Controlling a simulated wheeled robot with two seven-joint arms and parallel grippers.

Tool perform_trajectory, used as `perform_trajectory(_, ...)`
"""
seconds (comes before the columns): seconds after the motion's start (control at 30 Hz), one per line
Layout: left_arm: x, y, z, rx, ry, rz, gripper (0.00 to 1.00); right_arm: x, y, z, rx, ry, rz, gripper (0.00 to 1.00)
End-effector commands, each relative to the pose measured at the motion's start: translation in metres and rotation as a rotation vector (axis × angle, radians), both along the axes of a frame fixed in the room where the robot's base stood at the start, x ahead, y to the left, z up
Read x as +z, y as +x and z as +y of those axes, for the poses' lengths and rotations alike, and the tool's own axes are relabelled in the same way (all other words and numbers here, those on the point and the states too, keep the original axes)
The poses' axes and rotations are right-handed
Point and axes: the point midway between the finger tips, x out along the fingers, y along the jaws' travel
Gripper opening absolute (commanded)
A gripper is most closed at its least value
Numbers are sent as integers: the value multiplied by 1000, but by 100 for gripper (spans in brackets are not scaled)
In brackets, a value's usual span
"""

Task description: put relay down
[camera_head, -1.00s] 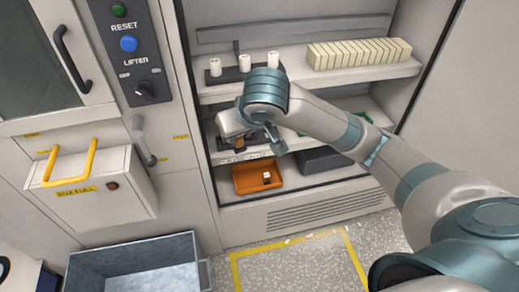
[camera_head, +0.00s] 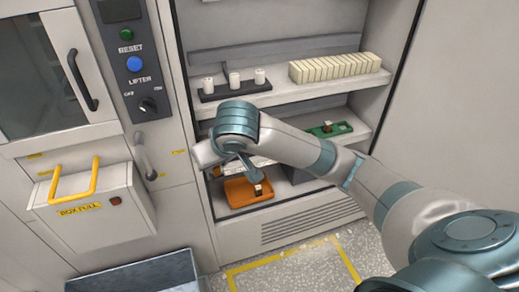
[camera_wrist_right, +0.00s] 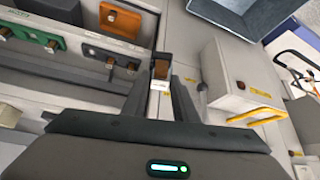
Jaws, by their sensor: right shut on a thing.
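My right gripper (camera_wrist_right: 160,82) is shut on a relay (camera_wrist_right: 161,68), a small brown block with a pale lower part, seen between the fingertips in the right wrist view. In the head view my right wrist hangs in front of the cabinet's middle shelf; the fingertips and the held relay cannot be made out there. An orange tray (camera_head: 236,193) sits on the cabinet's lowest level with a small brown-and-white relay (camera_head: 258,191) at its right side. The tray also shows at the top of the right wrist view (camera_wrist_right: 140,20). My left gripper is not in view.
The middle shelf carries a green socket block (camera_head: 330,129). The top shelf (camera_head: 335,88) holds white bobbins (camera_head: 234,80) and a row of cream blocks (camera_head: 335,68). A grey bin (camera_head: 135,272) stands on the floor, and a box with yellow handles (camera_head: 90,210) sticks out left.

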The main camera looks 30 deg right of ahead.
Motion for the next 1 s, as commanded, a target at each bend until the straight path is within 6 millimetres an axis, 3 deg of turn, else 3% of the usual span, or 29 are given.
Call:
perform_trajectory(0.17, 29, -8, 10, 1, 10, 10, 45, -2, 30, -9, -31, 1, 7, 3)
perform_trajectory(0.27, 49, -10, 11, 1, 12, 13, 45, -12, 53, -24, -61, 1, 9, 3)
perform_trajectory(0.4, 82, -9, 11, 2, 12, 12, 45, -43, 83, -65, -116, 0, 11, 3)
perform_trajectory(0.5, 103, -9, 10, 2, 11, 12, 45, -72, 93, -103, -155, -1, 11, 3)
perform_trajectory(0.7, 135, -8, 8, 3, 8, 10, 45, -132, 82, -181, -213, -2, 6, 3)
perform_trajectory(0.8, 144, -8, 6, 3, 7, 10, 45, -154, 72, -208, -226, -1, 1, 3)
perform_trajectory(1.0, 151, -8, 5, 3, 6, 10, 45, -177, 57, -236, -235, 0, -5, 3)
